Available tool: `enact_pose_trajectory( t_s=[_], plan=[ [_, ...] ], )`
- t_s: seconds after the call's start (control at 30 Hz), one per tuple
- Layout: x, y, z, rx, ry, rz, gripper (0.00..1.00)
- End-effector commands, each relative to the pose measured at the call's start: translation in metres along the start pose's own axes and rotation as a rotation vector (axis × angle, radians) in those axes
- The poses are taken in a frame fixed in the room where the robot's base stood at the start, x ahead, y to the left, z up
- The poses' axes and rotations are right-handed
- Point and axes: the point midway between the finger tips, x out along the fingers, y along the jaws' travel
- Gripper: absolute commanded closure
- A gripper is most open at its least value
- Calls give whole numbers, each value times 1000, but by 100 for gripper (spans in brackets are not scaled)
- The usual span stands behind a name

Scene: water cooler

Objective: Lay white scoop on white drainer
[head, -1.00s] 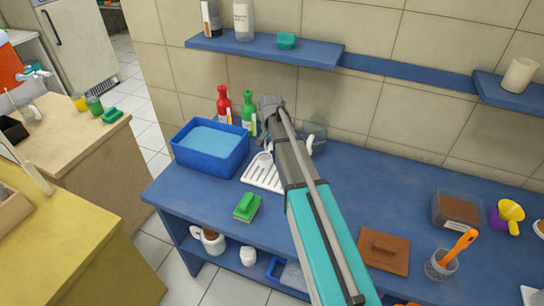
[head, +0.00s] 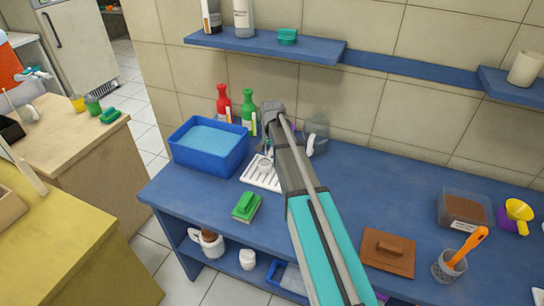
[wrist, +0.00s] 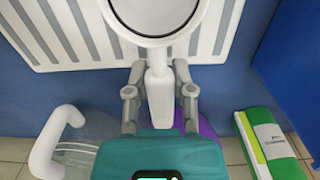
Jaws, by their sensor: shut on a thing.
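The white scoop (wrist: 158,100) has its handle between the fingers of my gripper (wrist: 160,90) in the wrist view, and the gripper is shut on it. I cannot tell whether the bowl touches the slats. In the head view the scoop (head: 265,165) shows small above the drainer (head: 253,180), beside my arm. My arm hides the gripper and part of the drainer there.
A blue basin (head: 205,160) stands left of the drainer, with red (head: 223,105) and green (head: 248,110) bottles behind. A green sponge (head: 246,207) lies in front. A clear jug (head: 318,130) stands behind my arm. A brown board (head: 388,254) lies to the right.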

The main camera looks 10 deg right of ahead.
Motion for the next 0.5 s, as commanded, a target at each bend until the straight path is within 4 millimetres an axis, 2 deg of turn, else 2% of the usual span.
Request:
enact_pose_trajectory(
  t_s=[0.4,0.43,0.5],
  plan=[
    [3,0,0,1,0,0,100],
    [3,0,0,1,0,0,66],
    [2,1,0,1,0,0,53]
  ],
)
